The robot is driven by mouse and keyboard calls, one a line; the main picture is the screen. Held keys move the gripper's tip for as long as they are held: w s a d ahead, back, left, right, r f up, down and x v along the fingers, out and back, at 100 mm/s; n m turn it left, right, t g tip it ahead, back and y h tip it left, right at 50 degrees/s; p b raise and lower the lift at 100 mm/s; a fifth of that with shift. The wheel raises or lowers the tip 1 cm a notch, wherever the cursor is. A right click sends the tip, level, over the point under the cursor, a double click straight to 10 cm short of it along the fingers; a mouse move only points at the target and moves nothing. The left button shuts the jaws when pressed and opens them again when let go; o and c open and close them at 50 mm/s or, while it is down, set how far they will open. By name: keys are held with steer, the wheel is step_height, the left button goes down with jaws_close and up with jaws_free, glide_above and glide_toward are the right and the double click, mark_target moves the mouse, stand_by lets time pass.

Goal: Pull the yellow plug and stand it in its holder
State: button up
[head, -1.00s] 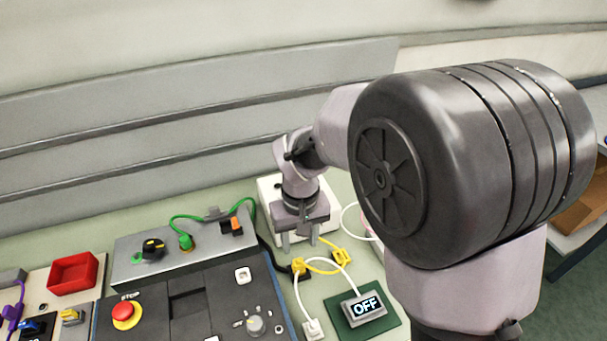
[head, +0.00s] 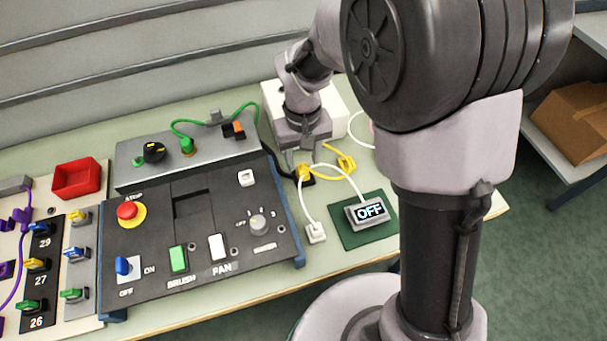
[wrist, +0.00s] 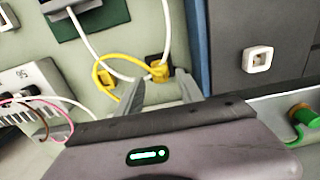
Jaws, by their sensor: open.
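The yellow plug (head: 303,172) sits in a dark socket block on the bench; it also shows in the wrist view (wrist: 158,71). A yellow cable loops from it. A small yellow frame-like piece (head: 345,162), possibly the holder, stands to its right; in the wrist view it is left of the plug (wrist: 103,76). My gripper (wrist: 160,92) is open and empty, its fingers pointing toward the plug, one on each side in the picture. I cannot tell whether they touch it. In the head view my gripper (head: 305,153) is just behind the plug and partly hides that area.
A control panel (head: 140,262) with knobs and switches lies to the left. A grey box (head: 128,172) with a green plug stands behind it. A display reading OFF (head: 368,212) sits on a green mat in front, with white cables near the plug. A white box (head: 335,105) stands behind my gripper.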

mark_target(303, 167)
step_height(303, 167, down, 4)
steer(key=shift+f+b, duration=0.15)
steer(key=shift+b, duration=1)
jaws_close()
stand_by(0.3)
stand_by(1.1)
steer(key=o, duration=0.6)
jaws_free()
